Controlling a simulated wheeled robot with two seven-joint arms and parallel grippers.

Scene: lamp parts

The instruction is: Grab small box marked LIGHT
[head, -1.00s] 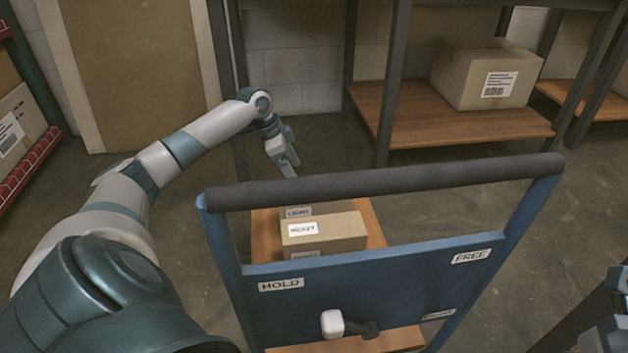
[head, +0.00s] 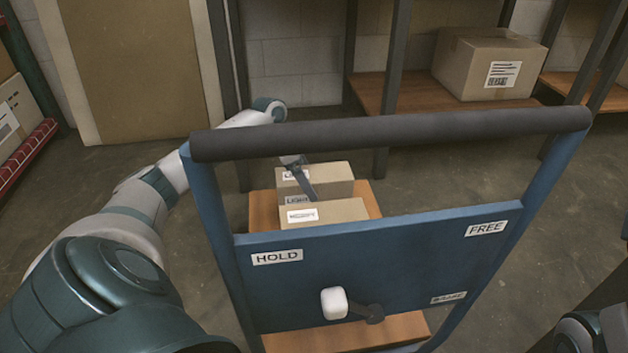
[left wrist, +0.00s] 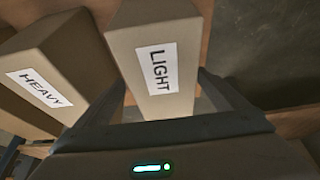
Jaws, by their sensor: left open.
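The small box marked LIGHT (head: 330,181) sits on the cart's wooden deck, behind the box marked HEAVY (head: 345,211). In the left wrist view the LIGHT box (left wrist: 183,46) fills the middle with its label facing the camera, and the HEAVY box (left wrist: 57,75) is close on its left. My left gripper (head: 306,186) reaches down at the LIGHT box beyond the cart handle. In the left wrist view its open fingers (left wrist: 165,100) lie on either side of the LIGHT box's near end. I cannot tell whether they touch it. Part of my right arm shows at the lower right.
The cart's dark handle bar (head: 400,132) and blue panel (head: 390,265), labelled HOLD and FREE, stand between me and the boxes. A white-knobbed lever (head: 335,303) is on the panel. A larger carton (head: 487,62) rests on the shelf behind. Floor right of the cart is clear.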

